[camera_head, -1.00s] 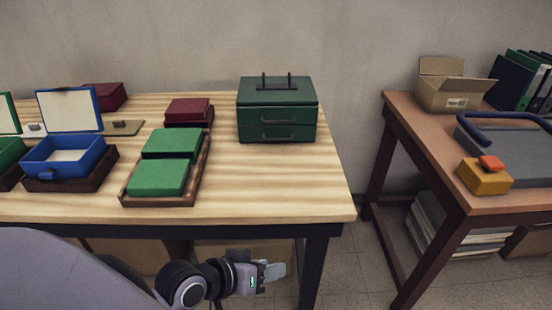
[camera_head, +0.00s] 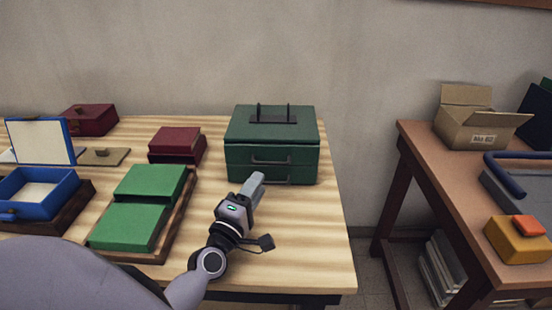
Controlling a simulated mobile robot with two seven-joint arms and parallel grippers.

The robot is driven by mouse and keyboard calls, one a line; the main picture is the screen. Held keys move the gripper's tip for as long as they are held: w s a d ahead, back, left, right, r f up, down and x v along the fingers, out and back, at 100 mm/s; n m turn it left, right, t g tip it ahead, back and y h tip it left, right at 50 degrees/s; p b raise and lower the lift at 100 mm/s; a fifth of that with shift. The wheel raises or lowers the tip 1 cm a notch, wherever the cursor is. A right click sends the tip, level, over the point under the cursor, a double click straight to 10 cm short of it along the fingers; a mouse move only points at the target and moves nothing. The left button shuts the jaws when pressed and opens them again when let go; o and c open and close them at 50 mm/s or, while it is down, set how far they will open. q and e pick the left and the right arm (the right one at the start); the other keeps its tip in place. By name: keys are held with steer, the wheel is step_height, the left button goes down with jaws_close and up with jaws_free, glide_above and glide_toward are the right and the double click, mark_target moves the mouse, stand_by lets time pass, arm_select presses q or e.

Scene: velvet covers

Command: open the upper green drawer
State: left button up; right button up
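The green two-drawer box (camera_head: 271,130) stands at the back right of the light wooden table, with a dark handle on its lid. Its upper green drawer (camera_head: 240,157) is closed, with a horizontal bar handle (camera_head: 271,162). The lower drawer below it is also closed; its handle is partly hidden by my gripper. My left gripper (camera_head: 256,183) is over the table just in front of the box, pointing up toward the lower drawer front. Its fingers look close together, and I cannot tell whether a gap lies between them. My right gripper is not in view.
A brown tray (camera_head: 176,222) with two green blocks lies left of my gripper. A dark red box (camera_head: 177,146) stands behind it. An open blue box (camera_head: 37,195) is at far left. A second table (camera_head: 431,184) stands to the right across a gap.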

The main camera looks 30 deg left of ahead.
arm_select(q)
steer(key=shift+w+a+r, duration=0.1)
steer(key=shift+w+r, duration=0.15)
steer(key=shift+w, duration=0.4)
steer(key=shift+p+x, duration=0.3)
steer(key=shift+x, duration=2.45)
steer(key=shift+c, duration=0.4)
jaws_close()
